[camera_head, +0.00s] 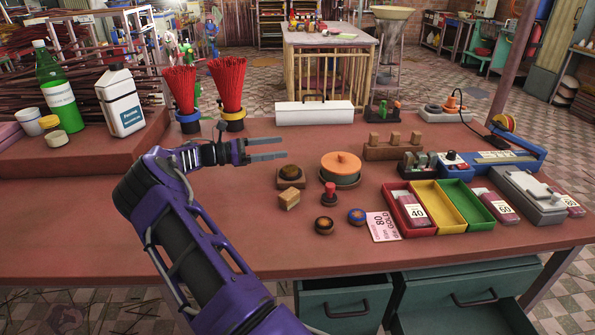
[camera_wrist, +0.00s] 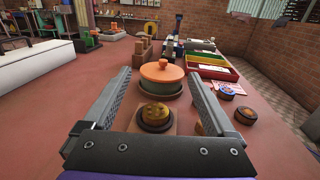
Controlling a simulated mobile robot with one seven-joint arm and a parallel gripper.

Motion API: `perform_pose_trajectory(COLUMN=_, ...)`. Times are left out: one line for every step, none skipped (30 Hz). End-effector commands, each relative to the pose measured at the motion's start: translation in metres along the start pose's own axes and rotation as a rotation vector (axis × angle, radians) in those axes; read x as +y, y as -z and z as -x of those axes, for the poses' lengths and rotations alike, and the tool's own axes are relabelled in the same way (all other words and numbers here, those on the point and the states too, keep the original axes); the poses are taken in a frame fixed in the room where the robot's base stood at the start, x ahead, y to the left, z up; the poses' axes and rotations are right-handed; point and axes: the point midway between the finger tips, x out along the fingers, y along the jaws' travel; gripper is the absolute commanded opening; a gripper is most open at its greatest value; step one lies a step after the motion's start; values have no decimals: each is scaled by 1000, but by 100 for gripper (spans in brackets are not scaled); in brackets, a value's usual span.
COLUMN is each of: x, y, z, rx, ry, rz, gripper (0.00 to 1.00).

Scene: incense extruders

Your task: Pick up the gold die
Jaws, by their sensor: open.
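My gripper (camera_head: 285,148) is open and empty above the table, its fingers pointing right in the head view. In the wrist view my gripper (camera_wrist: 157,80) frames a round brown-gold piece (camera_wrist: 155,113) on a square wooden base; in the head view this piece (camera_head: 291,173) looks dark, below and in front of my fingertips. Two small round dies lie further forward: a dark one with a gold-orange top (camera_head: 324,225) and a blue-rimmed one (camera_head: 356,216). They show at the right in the wrist view (camera_wrist: 247,114) (camera_wrist: 227,92). I cannot tell for certain which piece is the gold die.
Close by stand a pot with an orange lid (camera_head: 341,162), a red-topped peg (camera_head: 329,193) and a wooden block (camera_head: 289,199). A pink card (camera_head: 383,227) and coloured trays (camera_head: 437,233) are at the right. The table's front middle is clear.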

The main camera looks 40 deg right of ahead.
Motion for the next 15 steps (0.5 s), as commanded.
perform_pose_trajectory(x=0, y=6, z=0, rx=0, ry=0, rz=2, gripper=91)
perform_pose_trajectory(x=0, y=10, z=0, rx=0, ry=0, rz=2, gripper=91)
perform_pose_trajectory(x=0, y=16, z=0, rx=0, ry=0, rz=2, gripper=91)
perform_pose_trajectory(x=0, y=22, z=0, rx=-1, ry=0, rz=4, gripper=91)
perform_pose_trajectory(x=0, y=29, z=0, rx=-1, ry=0, rz=5, gripper=91)
perform_pose_trajectory(x=0, y=38, z=0, rx=-1, ry=-1, rz=4, gripper=91)
perform_pose_trajectory(x=0, y=45, z=0, rx=-2, ry=-1, rz=4, gripper=91)
perform_pose_trajectory(x=0, y=51, z=0, rx=-2, ry=-1, rz=4, gripper=91)
perform_pose_trajectory(x=0, y=60, z=0, rx=-1, ry=-1, rz=4, gripper=91)
perform_pose_trajectory(x=0, y=67, z=0, rx=-1, ry=0, rz=4, gripper=91)
perform_pose_trajectory(x=0, y=73, z=0, rx=-1, ry=0, rz=4, gripper=91)
perform_pose_trajectory(x=0, y=80, z=0, rx=-1, ry=0, rz=3, gripper=91)
perform_pose_trajectory(x=0, y=85, z=0, rx=-1, ry=0, rz=3, gripper=91)
perform_pose_trajectory(x=0, y=79, z=-8, rx=-1, ry=3, rz=0, gripper=91)
perform_pose_trajectory(x=-1, y=78, z=-14, rx=-1, ry=4, rz=0, gripper=91)
